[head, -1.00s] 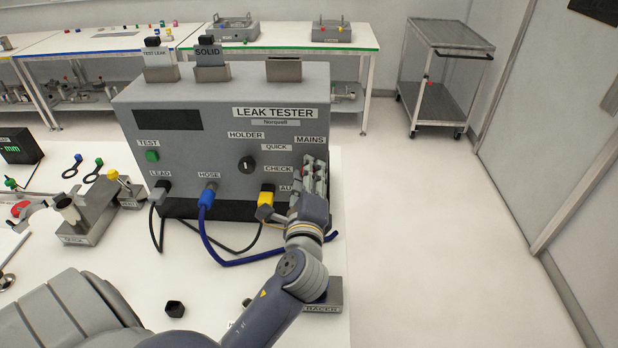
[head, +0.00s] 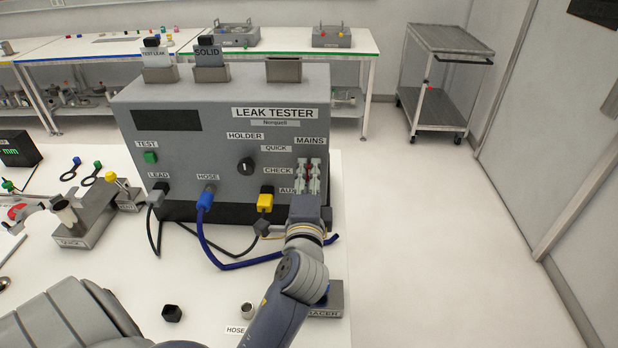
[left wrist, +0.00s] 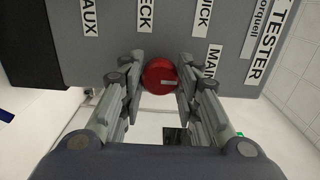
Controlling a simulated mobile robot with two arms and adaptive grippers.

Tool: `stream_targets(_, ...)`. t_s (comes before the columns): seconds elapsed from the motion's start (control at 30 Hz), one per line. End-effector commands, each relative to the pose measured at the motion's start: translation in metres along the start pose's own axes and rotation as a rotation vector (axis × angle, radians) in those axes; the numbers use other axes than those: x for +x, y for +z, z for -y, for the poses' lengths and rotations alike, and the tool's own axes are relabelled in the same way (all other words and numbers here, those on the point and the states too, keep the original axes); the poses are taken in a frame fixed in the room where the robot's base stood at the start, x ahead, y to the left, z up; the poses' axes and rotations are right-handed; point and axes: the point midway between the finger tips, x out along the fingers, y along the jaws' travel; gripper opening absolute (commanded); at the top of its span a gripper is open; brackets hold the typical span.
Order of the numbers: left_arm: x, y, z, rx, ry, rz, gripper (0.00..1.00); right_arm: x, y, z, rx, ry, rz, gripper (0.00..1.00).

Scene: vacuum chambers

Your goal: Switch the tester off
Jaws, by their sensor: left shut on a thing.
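The grey leak tester (head: 215,130) stands on the white bench with its labelled front facing me. Its red MAINS knob (left wrist: 160,76) is between my left gripper's fingers in the left wrist view, with a pale mark on its face. In the head view, only bits of red show between the fingers. My left gripper (head: 310,168) is at the right side of the panel, below the MAINS label, its fingers closed on the knob's sides. The tester's dark display (head: 167,120) looks blank. My right gripper is not in view.
Beside the gripper are the black selector knob (head: 246,165) and the yellow plug (head: 265,202). A blue hose (head: 203,225) and dark cables loop in front of the tester. Open floor lies to the right.

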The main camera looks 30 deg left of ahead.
Motion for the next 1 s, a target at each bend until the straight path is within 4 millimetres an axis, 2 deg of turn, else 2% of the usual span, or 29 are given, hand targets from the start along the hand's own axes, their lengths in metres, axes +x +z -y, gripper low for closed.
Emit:
stream_targets(0.3, 0.000, 0.000, -0.001, -0.003, 0.002, 0.000, 0.07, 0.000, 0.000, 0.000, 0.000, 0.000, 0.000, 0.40)
stream_targets(0.33, 0.000, 0.000, -0.001, -0.003, 0.002, 0.000, 0.37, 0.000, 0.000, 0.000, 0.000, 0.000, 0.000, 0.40)
stream_targets(0.4, 0.000, 0.000, -0.001, -0.003, 0.002, 0.000, 0.51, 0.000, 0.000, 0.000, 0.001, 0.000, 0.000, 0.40)
stream_targets(0.77, 0.000, 0.000, 0.002, -0.003, 0.000, 0.000, 0.51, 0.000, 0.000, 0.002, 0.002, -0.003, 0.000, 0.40)
stream_targets(0.87, 0.001, 0.000, 0.013, -0.004, -0.005, 0.001, 0.51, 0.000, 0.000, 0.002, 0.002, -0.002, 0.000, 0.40)
stream_targets(1.0, 0.000, 0.000, 0.040, -0.008, -0.011, 0.000, 0.51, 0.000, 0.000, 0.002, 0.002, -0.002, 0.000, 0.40)
